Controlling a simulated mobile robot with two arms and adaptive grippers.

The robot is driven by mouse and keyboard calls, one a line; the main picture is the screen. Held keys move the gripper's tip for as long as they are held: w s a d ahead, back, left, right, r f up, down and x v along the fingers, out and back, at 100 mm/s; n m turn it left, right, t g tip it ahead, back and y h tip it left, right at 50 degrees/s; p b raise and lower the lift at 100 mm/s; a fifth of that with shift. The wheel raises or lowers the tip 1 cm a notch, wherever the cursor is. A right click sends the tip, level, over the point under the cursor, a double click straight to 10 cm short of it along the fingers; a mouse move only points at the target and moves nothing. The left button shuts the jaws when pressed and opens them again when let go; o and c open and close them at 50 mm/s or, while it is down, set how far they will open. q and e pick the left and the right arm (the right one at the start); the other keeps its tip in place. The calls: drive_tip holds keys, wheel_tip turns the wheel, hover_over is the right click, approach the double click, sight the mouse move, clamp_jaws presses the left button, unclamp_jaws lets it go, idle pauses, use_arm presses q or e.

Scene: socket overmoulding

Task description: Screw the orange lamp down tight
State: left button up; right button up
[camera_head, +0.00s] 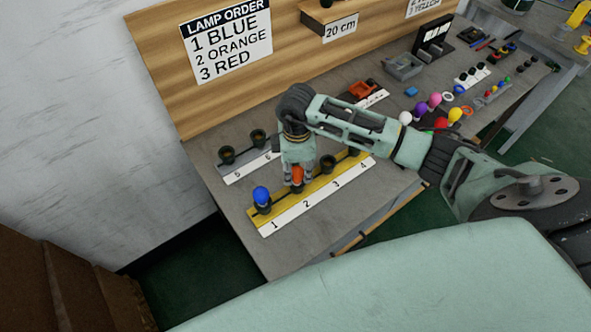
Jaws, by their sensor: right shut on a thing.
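The orange lamp (297,174) stands upright at the socket marked 2 on the yellow and white strip (285,215). My right gripper (298,182) reaches down from above and is shut on the orange lamp, with its fingers on either side of it. The fingers and wrist hide part of the lamp and most of its socket, so I cannot tell how deep it sits. A blue lamp (262,196) stands in socket 1, to the left. Socket 3 (327,164) is empty. My left gripper is not in view.
A second strip with dark sockets (228,155) lies behind. Several loose coloured lamps, among them a purple one (420,108) and a yellow one (455,114), stand at the right. The lamp order sign (227,42) is on the wooden backboard. Bare table lies left of the strip.

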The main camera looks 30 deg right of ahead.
drive_tip(key=shift+m, duration=0.3)
drive_tip(key=shift+r+m+p, duration=0.15)
drive_tip(key=shift+m+p, duration=0.6)
drive_tip(key=shift+m, duration=0.15)
drive_tip(key=shift+m+p, duration=0.35)
drive_tip(key=shift+m, duration=1.05)
drive_tip(key=shift+f, duration=0.2)
drive_tip(key=o, duration=1)
drive_tip(key=shift+o, duration=0.2)
